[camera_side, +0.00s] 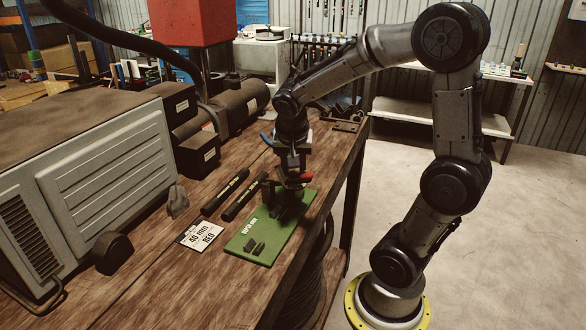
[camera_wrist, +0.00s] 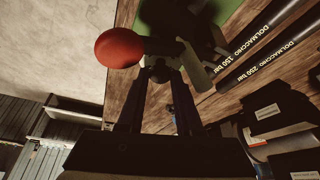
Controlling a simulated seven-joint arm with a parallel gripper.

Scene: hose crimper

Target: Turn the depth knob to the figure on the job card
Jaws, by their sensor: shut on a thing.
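The job card (camera_side: 202,236) lies on the bench in the side view, and its large print appears to read "40 mm RED". A dark crimper (camera_side: 287,207) stands on a green board (camera_side: 258,240), with a red ball (camera_side: 306,177) at its top right. The red ball also shows large in the wrist view (camera_wrist: 119,47). My gripper (camera_wrist: 160,76) points down over the crimper, its fingers closed on a small dark part that appears to be the depth knob. The fingers hide most of this part, and no scale figure or pointer is readable.
Two black hoses (camera_side: 226,192) lie left of the board. Two small dark blocks (camera_side: 254,246) rest on its front part. A large grey machine (camera_side: 100,180) fills the bench's left, with dark boxes (camera_side: 197,150) behind. The bench's right edge is close to the board.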

